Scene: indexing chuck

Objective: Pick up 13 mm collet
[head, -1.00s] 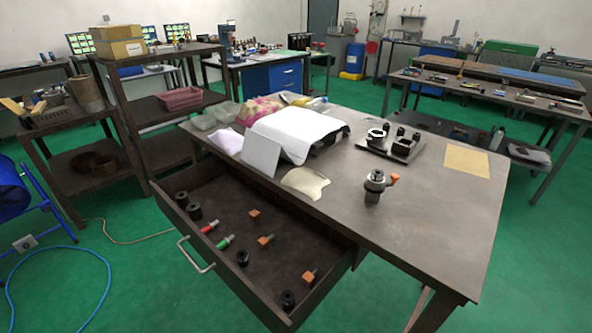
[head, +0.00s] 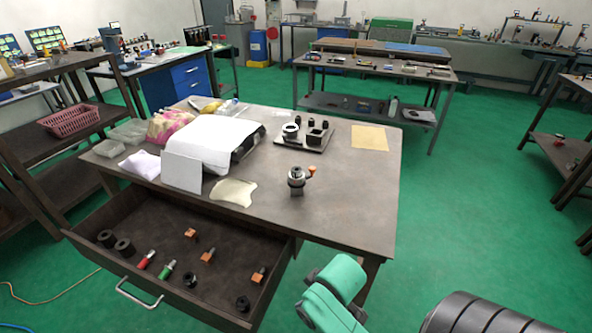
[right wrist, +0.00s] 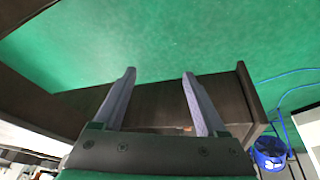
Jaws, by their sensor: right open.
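The open drawer (head: 215,240) under the table's front edge holds several dark collet-like parts: two at the left (head: 106,238) (head: 124,247), one at the middle front (head: 189,280) and one at the right front (head: 242,304). No size marking is readable, so I cannot tell which is 13 mm. My right gripper (right wrist: 158,75) is open and empty in the right wrist view, with a dark drawer-like box (right wrist: 248,95) beyond its fingers. In the head view only parts of my right arm (head: 335,290) show at the lower right. My left gripper is not in view.
The drawer also holds red-ended (head: 147,259) and green-ended (head: 167,269) plugs and several orange-headed pieces (head: 207,255). On the table (head: 345,205) stand a chuck-like fixture (head: 297,180), a black plate with parts (head: 304,140) and white covers (head: 215,140). Open floor lies at the right.

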